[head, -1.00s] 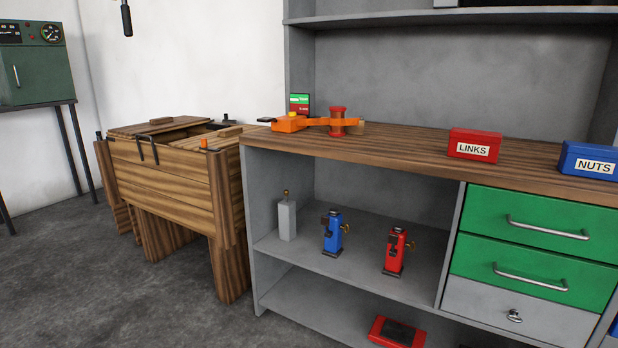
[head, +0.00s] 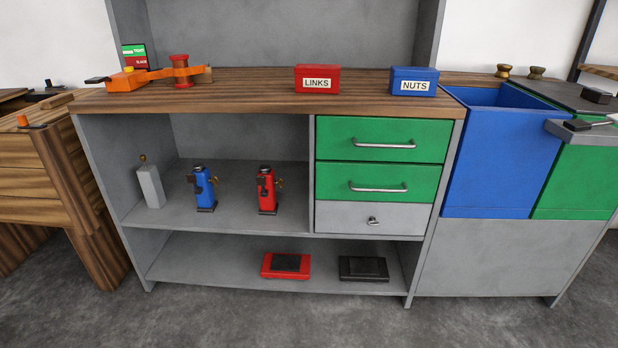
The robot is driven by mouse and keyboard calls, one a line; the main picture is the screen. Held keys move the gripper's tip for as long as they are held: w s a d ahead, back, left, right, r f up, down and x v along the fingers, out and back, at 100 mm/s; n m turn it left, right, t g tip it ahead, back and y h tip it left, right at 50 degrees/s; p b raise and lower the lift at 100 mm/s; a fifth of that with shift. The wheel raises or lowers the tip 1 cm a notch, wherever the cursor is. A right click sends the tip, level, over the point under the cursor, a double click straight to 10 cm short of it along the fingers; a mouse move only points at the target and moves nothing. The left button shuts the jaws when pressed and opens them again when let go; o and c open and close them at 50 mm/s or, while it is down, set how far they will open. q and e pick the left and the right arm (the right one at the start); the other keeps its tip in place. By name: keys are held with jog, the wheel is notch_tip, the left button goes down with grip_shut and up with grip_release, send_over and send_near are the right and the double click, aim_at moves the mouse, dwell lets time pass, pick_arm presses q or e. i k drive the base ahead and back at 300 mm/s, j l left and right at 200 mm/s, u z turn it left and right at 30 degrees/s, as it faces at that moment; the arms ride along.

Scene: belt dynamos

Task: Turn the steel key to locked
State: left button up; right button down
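A steel key (head: 373,221) sits in the front of the grey bottom drawer (head: 340,216), below two green drawers, on the right side of the workbench. It is small in the head view, and I cannot tell from its angle whether it is turned to locked. Neither of my grippers is in view.
The wooden benchtop (head: 240,97) carries a red LINKS box (head: 317,79), a blue NUTS box (head: 414,81) and an orange device (head: 130,82). Blue (head: 203,188) and red (head: 267,189) units stand on the shelf. A blue bin (head: 500,150) is at right. The floor in front is clear.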

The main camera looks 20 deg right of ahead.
aim_at(372, 222)
jog(key=z, duration=1.25)
